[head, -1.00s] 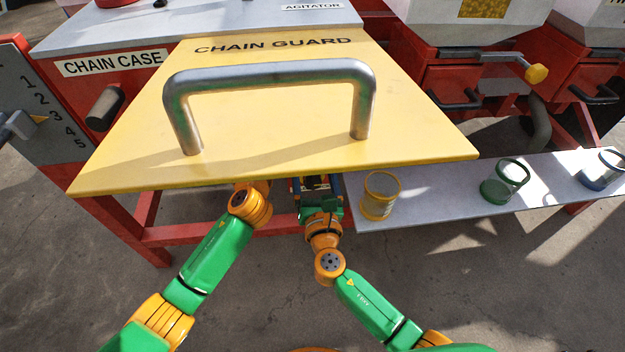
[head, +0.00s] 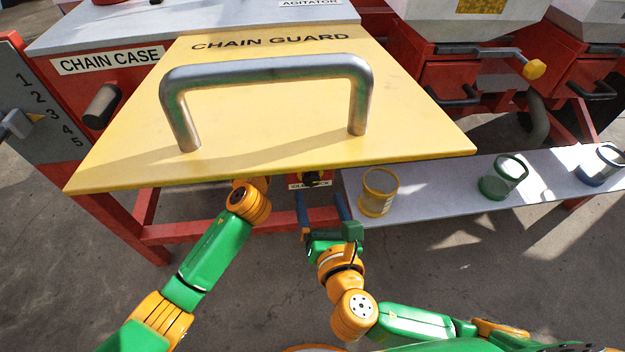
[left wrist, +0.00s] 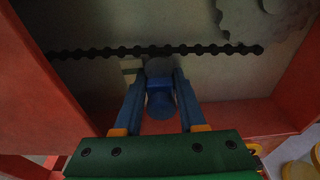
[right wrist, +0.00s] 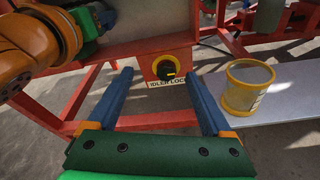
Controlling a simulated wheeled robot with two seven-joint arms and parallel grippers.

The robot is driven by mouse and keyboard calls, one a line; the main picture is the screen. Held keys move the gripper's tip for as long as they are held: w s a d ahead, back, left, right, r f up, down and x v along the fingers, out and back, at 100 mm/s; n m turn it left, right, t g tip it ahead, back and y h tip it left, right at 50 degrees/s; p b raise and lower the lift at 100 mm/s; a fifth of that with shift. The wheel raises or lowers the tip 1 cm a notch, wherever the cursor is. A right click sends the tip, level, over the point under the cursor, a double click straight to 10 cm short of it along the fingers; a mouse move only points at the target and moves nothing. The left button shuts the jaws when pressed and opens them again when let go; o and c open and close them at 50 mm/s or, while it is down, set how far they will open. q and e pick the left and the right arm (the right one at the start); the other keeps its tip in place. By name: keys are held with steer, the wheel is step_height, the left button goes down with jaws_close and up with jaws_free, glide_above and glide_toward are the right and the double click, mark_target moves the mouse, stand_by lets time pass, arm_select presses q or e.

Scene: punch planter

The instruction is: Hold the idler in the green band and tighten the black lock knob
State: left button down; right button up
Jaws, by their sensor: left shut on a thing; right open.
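The blue idler (left wrist: 160,100) sits under a black chain (left wrist: 100,52) in the left wrist view, and my left gripper (left wrist: 161,78) is shut on it. In the head view the yellow chain guard hides that gripper. I cannot make out the green band. The black lock knob (right wrist: 165,70) with a yellow ring is on a red plate above the label "IDLER LOCK" (right wrist: 167,84); part of it shows under the guard's edge in the head view (head: 311,177). My right gripper (head: 321,200) is open and empty, back from the knob, its fingers on either side of it in the right wrist view.
The yellow chain guard (head: 260,130) with its grey handle overhangs the work area. A grey shelf (head: 430,195) on the right bears a yellow cup (head: 378,193), a green cup (head: 502,178) and a blue one (head: 603,163). A red frame bar (head: 210,232) runs below.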

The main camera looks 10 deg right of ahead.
mark_target(315, 181)
steer(key=w+f, duration=0.2)
steer(key=w, duration=0.1)
steer(key=w+f+g, duration=0.1)
steer(key=w+f, duration=0.1)
steer(key=w, duration=0.1)
steer(key=w+f+n+g, duration=0.1)
steer(key=w+f, duration=0.1)
steer(key=w, duration=0.2)
steer(key=shift+f, duration=0.2)
jaws_close()
steer(key=shift+y, duration=0.3)
steer(key=m+y, duration=0.1)
steer(key=m, duration=0.1)
steer(key=m+y, duration=0.1)
steer(key=shift+d+f+m+t, duration=0.2)
steer(key=shift+m+t, duration=0.1)
steer(key=shift+m, duration=0.1)
steer(key=m+t+y, duration=0.1)
steer(key=m+y, duration=0.1)
steer(key=m, duration=0.2)
steer(key=shift+w+d, duration=0.1)
steer(key=shift+d+m+y, duration=0.1)
steer(key=shift+m+y, duration=0.2)
